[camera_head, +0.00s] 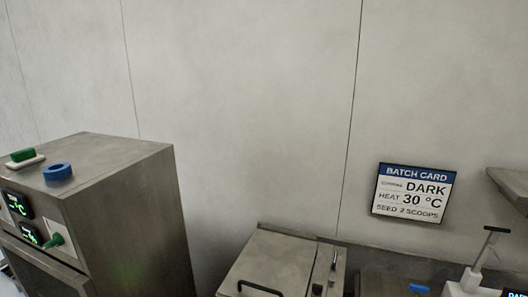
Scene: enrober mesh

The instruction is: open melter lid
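A steel box with a flat lid (272,262) stands at the bottom middle, against the wall, and looks like the melter. The lid lies closed as far as I see it. A black bar handle (260,288) sits near its front edge, partly cut by the bottom of the picture. A narrow steel strip (328,270) with a small lever runs along the lid's right side. The box's front is out of view. Neither of my grippers shows in the head view.
A steel cabinet (128,205) at left has lit displays (18,204) and a green knob (55,241); a blue ring (58,171) and a green-and-white object (24,157) lie on top. A batch card (414,193) hangs at right. A white container (470,286) stands bottom right.

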